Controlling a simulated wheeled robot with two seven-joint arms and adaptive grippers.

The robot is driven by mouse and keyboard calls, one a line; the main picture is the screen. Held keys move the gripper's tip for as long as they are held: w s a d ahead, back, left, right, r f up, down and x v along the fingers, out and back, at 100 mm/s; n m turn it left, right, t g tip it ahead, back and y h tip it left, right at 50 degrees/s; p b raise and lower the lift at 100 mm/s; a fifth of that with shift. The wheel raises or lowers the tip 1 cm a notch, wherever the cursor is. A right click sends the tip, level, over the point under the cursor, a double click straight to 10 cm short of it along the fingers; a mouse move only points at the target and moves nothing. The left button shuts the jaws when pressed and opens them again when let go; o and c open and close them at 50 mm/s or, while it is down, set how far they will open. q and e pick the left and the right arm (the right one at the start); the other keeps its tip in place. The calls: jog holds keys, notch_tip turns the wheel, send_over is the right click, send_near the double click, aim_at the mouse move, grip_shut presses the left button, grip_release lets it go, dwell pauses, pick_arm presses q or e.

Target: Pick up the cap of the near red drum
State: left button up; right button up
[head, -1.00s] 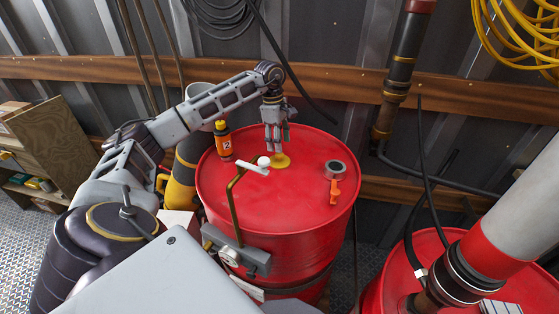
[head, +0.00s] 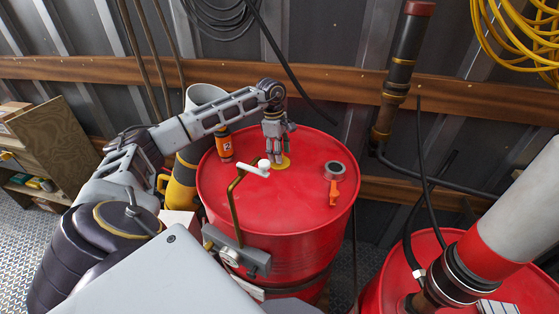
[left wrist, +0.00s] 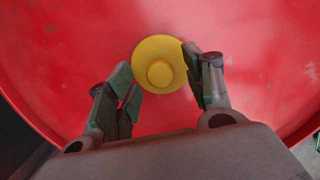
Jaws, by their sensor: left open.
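The near red drum (head: 245,205) stands upright in the head view. Its yellow round cap (head: 286,166) sits on the drum top, towards the back. In the left wrist view the cap (left wrist: 160,50) shows as a yellow disc with a raised centre. My left gripper (head: 279,164) points down at the cap, its fingertips very close above it. In the left wrist view its two fingers are apart, one on each side of the cap, with the right fingertip overlapping the cap's edge. I cannot tell whether they touch it. My right gripper is not in view.
On the drum top stand an orange can (head: 225,148) and a grey tape roll (head: 333,168) beside an orange item (head: 335,193). A brass rod (head: 233,205) with a white handle rises at the front rim. Another red drum (head: 385,285) stands at the right.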

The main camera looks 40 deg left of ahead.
pick_arm(q)
jog(key=shift+d+f, duration=0.15)
jog(key=shift+f, duration=0.75)
jog(key=c, duration=1.1)
